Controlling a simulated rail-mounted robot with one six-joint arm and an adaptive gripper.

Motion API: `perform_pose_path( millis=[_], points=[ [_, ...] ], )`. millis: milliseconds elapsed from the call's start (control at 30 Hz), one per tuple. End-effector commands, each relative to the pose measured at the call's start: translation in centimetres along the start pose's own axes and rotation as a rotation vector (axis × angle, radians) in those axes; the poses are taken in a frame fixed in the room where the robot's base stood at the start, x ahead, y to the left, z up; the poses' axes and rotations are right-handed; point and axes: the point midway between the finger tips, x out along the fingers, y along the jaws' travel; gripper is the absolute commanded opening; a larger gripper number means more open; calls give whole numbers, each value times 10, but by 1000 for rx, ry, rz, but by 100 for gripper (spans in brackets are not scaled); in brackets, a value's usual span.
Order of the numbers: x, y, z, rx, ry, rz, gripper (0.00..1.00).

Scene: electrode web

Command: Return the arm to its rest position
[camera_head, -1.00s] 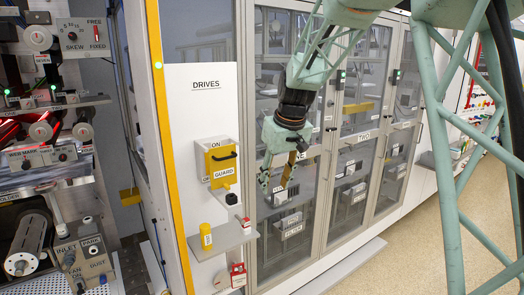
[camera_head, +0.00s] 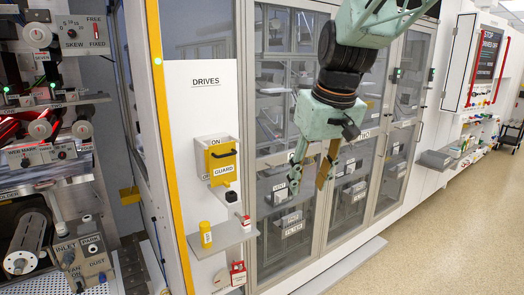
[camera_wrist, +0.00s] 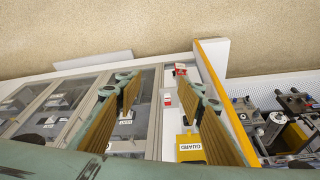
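My gripper (camera_head: 312,180) hangs in the upper middle of the head view, in front of the glass cabinet doors, with its fingers pointing down. The two fingers stand apart with nothing between them. In the wrist view my gripper (camera_wrist: 168,95) also shows its two fingers wide apart and empty. Through that gap I see the white wall and the yellow guard (camera_wrist: 190,148). Parts of the cabinet doors are hidden behind my arm.
The yellow GUARD cover (camera_head: 221,158) sits on the white DRIVES panel. Below it a small shelf (camera_head: 225,238) carries a yellow cylinder (camera_head: 206,234). A red lock (camera_head: 238,272) hangs lower. Machine rollers (camera_head: 30,240) stand at the left. The floor (camera_head: 440,240) at the right is clear.

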Motion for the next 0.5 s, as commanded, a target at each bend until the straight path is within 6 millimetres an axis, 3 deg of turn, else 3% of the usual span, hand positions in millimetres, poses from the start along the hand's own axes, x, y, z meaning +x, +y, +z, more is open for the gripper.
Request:
perform_pose_path(
  millis=[500],
  points=[
    [-49, 2, 92, 73, 8, 26, 36]
  ],
)
